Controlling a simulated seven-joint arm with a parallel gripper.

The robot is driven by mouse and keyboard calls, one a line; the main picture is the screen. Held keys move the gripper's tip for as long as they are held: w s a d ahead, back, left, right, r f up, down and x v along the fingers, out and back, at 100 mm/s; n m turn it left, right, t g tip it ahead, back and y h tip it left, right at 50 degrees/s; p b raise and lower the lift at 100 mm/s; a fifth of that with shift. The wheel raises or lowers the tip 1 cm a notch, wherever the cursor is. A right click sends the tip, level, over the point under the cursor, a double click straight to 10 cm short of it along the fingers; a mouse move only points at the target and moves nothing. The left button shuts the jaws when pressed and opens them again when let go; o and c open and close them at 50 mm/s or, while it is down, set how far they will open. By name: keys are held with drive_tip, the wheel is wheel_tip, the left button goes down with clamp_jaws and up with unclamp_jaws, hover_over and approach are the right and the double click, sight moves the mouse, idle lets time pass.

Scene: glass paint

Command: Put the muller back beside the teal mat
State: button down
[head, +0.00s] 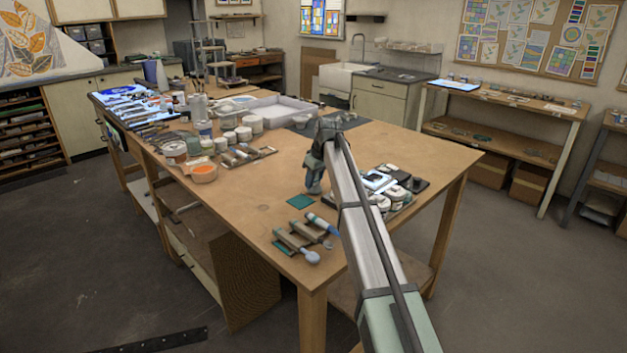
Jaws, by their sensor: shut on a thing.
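The teal mat (300,201) is a small flat square on the wooden table, towards its front edge. My gripper (313,188) points down just right of the mat and a little behind it in the head view. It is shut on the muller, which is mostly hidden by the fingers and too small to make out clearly. I cannot tell whether the muller touches the table.
A rack with a blue-and-white tube (320,223) and round-ended tools lies in front of the mat. Jars and dark boxes (397,176) stand right of my gripper. Bare tabletop lies left of the mat.

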drive_tip(key=shift+f, duration=0.3)
idle(0.5)
drive_tip(key=c, duration=0.8)
unclamp_jaws()
drive_tip(key=shift+o, duration=0.2)
